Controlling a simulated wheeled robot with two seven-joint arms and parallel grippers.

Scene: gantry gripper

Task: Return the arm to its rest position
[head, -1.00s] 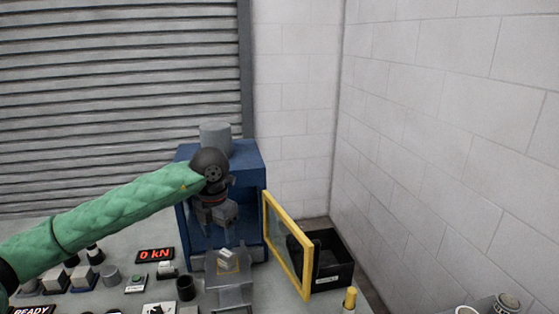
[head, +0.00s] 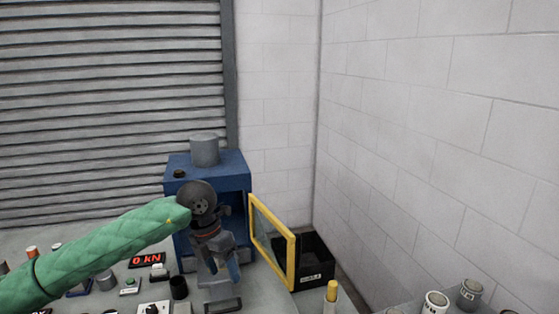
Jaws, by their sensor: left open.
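My left arm, in a green sleeve, reaches in from the left in the head view. My left gripper (head: 226,270) points down in front of the blue press (head: 178,220), above its front plate. Its jaws are open, and I see nothing held between them. The gripper and wrist hide part of the press opening. My right gripper is not in view.
A yellow-framed door (head: 272,240) stands open at the press's right. A black bin (head: 316,262) is behind it. A yellow-capped post (head: 332,291), a dark cup (head: 179,288) and a red "0 kN" display (head: 147,260) are nearby. Several canisters (head: 435,303) stand at lower right.

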